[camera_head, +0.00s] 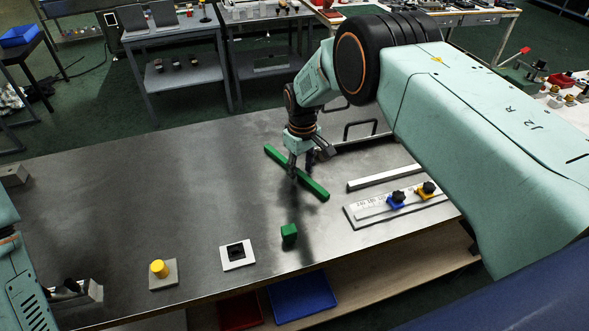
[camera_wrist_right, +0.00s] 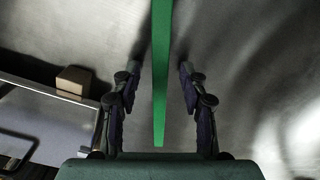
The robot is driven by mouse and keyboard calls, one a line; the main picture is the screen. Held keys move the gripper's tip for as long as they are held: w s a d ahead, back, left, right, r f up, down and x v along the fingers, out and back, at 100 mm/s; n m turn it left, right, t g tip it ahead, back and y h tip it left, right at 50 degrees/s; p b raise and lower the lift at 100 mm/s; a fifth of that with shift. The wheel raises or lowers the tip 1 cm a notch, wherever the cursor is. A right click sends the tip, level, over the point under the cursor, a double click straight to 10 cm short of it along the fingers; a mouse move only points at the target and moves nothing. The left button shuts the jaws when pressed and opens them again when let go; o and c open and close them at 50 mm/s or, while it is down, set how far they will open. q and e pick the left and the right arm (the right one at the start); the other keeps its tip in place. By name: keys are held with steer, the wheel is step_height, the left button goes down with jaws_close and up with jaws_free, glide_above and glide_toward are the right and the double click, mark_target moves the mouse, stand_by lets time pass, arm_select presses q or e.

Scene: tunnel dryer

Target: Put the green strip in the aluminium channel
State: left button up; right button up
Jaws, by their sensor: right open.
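The green strip (camera_head: 315,188) lies on the metal bench top, slanting from upper left to lower right. My right gripper (camera_head: 300,172) points down over the strip's middle. In the right wrist view the strip (camera_wrist_right: 161,70) runs between the two open fingers (camera_wrist_right: 158,90), with a gap on each side. A long silver bar, which looks like the aluminium channel (camera_head: 384,177), lies to the right of the strip, apart from it.
The bench's left middle is clear.

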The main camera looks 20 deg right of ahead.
jaws_close()
stand_by(0.5)
